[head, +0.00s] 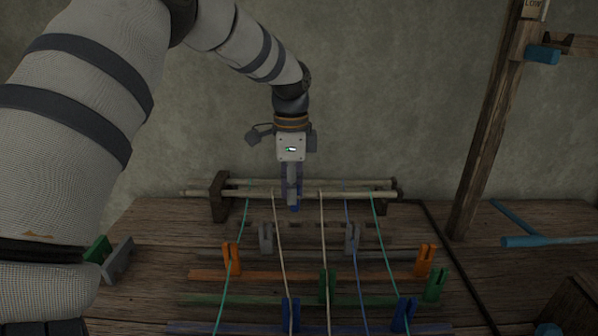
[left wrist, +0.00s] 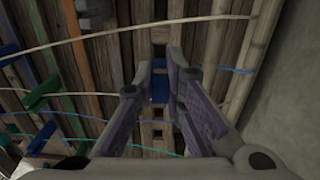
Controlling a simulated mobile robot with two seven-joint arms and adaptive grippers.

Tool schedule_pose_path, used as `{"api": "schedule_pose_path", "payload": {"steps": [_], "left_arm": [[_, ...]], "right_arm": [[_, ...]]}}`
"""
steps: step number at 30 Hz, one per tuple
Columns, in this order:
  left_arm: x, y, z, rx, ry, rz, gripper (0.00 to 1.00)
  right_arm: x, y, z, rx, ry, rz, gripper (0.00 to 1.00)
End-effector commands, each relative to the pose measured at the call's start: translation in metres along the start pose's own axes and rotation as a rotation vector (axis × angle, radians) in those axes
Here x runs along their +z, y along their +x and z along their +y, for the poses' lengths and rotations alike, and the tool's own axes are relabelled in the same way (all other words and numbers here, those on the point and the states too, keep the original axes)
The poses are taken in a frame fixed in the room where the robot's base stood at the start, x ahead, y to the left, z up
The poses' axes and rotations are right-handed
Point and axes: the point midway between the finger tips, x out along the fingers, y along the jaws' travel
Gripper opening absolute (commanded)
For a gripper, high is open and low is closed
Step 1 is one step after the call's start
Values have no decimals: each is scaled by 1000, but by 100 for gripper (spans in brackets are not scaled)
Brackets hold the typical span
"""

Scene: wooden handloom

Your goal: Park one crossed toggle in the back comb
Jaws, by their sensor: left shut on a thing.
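My left gripper (head: 294,203) points down over the back of the loom, just in front of the round back bars (head: 360,194). It is shut on a small blue toggle (head: 296,209). In the left wrist view the blue toggle (left wrist: 158,88) shows between the fingers (left wrist: 163,92), partly hidden by them. A wooden strip with a row of dark slots, the back comb (left wrist: 158,112), runs beneath the gripper there. I cannot tell whether the toggle touches it. A blue thread (left wrist: 235,70) runs out from beside the fingers. My right gripper is not in view.
Cream (head: 324,240) and teal (head: 375,220) threads run from the back bars toward me. Orange (head: 232,259), grey (head: 352,238), green (head: 327,286) and blue (head: 403,314) clips stand on coloured bars in front. A wooden post (head: 485,120) rises at the right.

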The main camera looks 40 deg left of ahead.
Motion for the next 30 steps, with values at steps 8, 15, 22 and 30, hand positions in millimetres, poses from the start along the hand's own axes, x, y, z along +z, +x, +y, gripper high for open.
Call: {"api": "schedule_pose_path", "payload": {"steps": [8, 15, 22, 30], "left_arm": [[0, 23, 0, -1, 0, 1, 0], [-1, 22, 0, -2, 0, 2, 0], [-1, 31, 0, -1, 1, 1, 0], [-1, 48, 0, 0, 1, 1, 0]], "right_arm": [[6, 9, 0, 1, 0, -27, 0], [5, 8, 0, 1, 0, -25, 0], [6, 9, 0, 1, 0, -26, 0], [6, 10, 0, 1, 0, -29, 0]]}}
